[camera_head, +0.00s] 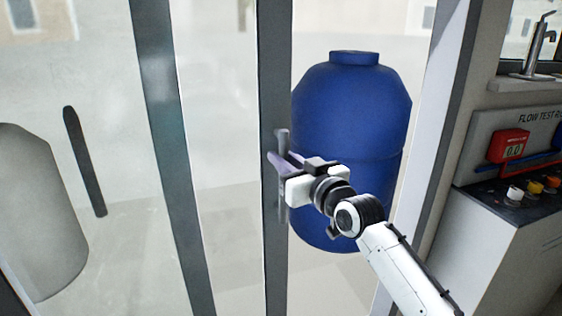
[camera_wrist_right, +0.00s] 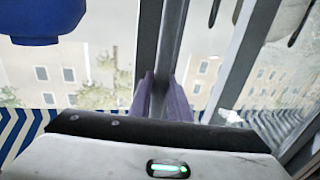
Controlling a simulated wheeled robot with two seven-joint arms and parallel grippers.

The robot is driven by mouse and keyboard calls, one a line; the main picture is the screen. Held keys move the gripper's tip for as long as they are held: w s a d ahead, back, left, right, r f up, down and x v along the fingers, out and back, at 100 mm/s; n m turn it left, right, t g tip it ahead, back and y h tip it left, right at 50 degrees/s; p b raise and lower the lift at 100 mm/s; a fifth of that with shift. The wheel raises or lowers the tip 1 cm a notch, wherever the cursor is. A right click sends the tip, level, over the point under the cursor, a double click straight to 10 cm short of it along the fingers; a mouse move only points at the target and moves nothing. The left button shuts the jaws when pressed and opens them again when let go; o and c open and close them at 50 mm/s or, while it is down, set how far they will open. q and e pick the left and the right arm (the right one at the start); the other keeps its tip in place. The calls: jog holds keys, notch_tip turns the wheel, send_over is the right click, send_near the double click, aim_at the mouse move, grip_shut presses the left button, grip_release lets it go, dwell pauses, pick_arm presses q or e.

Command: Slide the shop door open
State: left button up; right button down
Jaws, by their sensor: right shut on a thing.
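The shop door (camera_head: 222,170) is a glass panel in dark grey upright frames. Its right-hand upright carries a vertical grey bar handle (camera_head: 282,220). My right gripper (camera_head: 279,163) reaches in from the lower right and is shut on this handle. In the right wrist view, the two purple fingers (camera_wrist_right: 163,98) stand on either side of the grey bar (camera_wrist_right: 170,45); the exact contact is hidden by the fingers. My left gripper is in neither view.
A big blue tank (camera_head: 350,120) stands right of the door upright, before a pale wall post (camera_head: 428,150). A flow test bench (camera_head: 475,235) with a red gauge (camera_head: 508,146) and coloured knobs stands at far right. A dark upright bar (camera_head: 85,160) shows at left.

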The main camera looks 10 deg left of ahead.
jog(key=shift+s+a, duration=0.15)
jog(key=c, duration=1.6)
grip_release()
jog(key=shift+a, duration=0.3)
jog(key=shift+c, duration=0.2)
jog(key=shift+d, duration=0.2)
jog(key=shift+d, duration=0.1)
jog(key=v, duration=1)
jog(key=shift+d, duration=0.15)
